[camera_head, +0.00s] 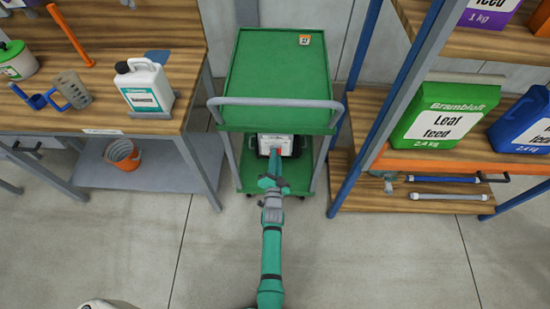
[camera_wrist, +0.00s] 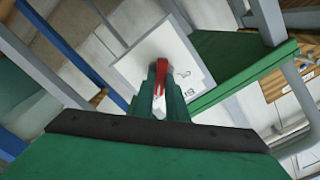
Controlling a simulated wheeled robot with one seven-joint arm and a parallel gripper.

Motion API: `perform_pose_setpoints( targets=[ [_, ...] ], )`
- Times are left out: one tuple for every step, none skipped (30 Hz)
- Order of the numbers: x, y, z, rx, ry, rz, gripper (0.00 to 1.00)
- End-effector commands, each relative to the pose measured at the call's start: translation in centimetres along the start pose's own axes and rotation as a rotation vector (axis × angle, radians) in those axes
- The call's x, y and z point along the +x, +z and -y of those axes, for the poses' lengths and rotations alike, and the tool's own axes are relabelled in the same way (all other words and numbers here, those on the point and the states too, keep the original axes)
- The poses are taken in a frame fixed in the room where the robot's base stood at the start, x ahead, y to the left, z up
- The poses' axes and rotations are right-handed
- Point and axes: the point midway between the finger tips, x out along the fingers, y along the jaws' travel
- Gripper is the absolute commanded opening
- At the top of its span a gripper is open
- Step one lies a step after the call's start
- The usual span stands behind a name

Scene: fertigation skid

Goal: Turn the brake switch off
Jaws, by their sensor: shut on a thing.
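The brake switch is a white box (camera_head: 285,141) with a red handle, set low in the green cart between its two decks. In the wrist view its white face (camera_wrist: 140,52) is tilted, with small dark markings to the right of the handle. My gripper (camera_head: 275,158) reaches in under the top deck from the front. In the wrist view my gripper (camera_wrist: 160,78) is shut on the red handle (camera_wrist: 161,76). The fingers hide part of the handle and of the face behind it.
The green cart (camera_head: 275,65) has a grey rail (camera_head: 276,102) above my arm and a lower deck around the switch. A wooden bench (camera_head: 95,115) stands left, and blue-posted shelving (camera_head: 390,90) stands right. The floor in front is clear.

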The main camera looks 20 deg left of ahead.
Motion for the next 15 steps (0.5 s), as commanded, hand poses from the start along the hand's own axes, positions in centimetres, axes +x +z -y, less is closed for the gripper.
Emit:
perform_pose_setpoints(
  targets=[
    [-0.01, 0.01, 0.07, 0.002, -0.001, 0.0, 0.0],
    [-0.01, 0.0, 0.07, 0.002, -0.001, -0.001, 0.0],
    [-0.02, -0.01, 0.05, 0.002, -0.001, -0.001, 0.15],
    [-0.02, -0.02, 0.05, 0.002, -0.001, -0.001, 0.22],
    [-0.02, -0.03, 0.04, 0.001, -0.001, -0.001, 0.29],
    [-0.02, -0.05, 0.02, 0.001, -0.001, -0.001, 0.31],
    [-0.02, -0.06, 0.0, 0.001, 0.0, -0.001, 0.31],
    [-0.03, -0.08, -0.03, 0.001, 0.0, -0.002, 0.31],
    [-0.03, -0.1, -0.04, 0.001, 0.0, -0.002, 0.31],
    [-0.03, -0.09, -0.05, 0.001, 0.0, -0.002, 0.31],
    [-0.03, -0.09, -0.05, 0.001, 0.0, -0.002, 0.31],
    [-0.03, -0.06, -0.03, 0.0, 0.0, -0.001, 0.31],
    [-0.04, -0.04, -0.01, 0.0, 0.0, -0.001, 0.31],
    [-0.07, 0.0, 0.01, 0.0, -0.001, 0.0, 0.31],
    [-0.17, 0.05, 0.05, 0.0, -0.001, 0.0, 0.31]
  ],
)
